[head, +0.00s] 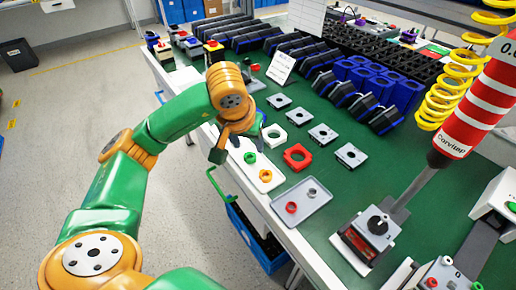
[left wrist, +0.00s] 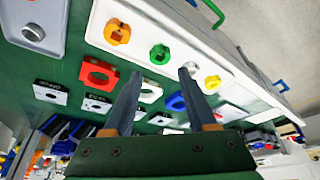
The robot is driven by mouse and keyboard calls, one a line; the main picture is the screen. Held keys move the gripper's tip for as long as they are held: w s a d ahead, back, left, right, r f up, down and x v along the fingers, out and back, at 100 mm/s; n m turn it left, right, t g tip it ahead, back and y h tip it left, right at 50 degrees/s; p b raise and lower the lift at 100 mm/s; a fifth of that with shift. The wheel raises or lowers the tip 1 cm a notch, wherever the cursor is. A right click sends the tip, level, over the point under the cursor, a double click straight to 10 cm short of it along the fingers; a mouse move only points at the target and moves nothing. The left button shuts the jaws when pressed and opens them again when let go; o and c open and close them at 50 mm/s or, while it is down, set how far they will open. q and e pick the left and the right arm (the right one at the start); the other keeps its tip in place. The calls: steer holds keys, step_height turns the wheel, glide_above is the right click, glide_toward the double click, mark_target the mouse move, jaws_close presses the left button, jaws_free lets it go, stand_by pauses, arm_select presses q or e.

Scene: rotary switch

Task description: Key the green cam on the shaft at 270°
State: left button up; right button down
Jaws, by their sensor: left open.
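The green cam (head: 250,157) lies on a white tray (head: 236,145) near the bench's front edge. It also shows in the left wrist view (left wrist: 159,54), just beyond my fingertips. An orange cam (head: 265,175) lies beside it; in the left wrist view it (left wrist: 117,32) is left of the green one. My left gripper (left wrist: 160,76) is open with nothing between its fingers, pointing towards the green cam without visible contact. In the head view its orange wrist hides part of the tray. A grey switch unit (head: 366,237) with a dark round top stands lower right; shaft detail is too small to tell.
A grey tray (head: 302,203) holds a red ring (head: 291,207) and a grey ring (head: 311,192). A red square plate (head: 297,156) and several pale plates lie behind. A red-and-white hanging tool (head: 484,105) reaches down beside the switch unit. Black and blue bins fill the back.

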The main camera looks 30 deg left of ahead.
mark_target(249, 163)
arm_select(q)
steer(key=f, duration=0.4)
steer(key=shift+w+a+f, duration=0.1)
steer(key=shift+w+a, duration=0.05)
steer(key=shift+a, duration=0.05)
steer(key=shift+w+f, duration=0.3)
steer(key=shift+s+r, duration=0.1)
steer(key=c, duration=0.4)
jaws_close()
steer(key=shift+r, duration=0.1)
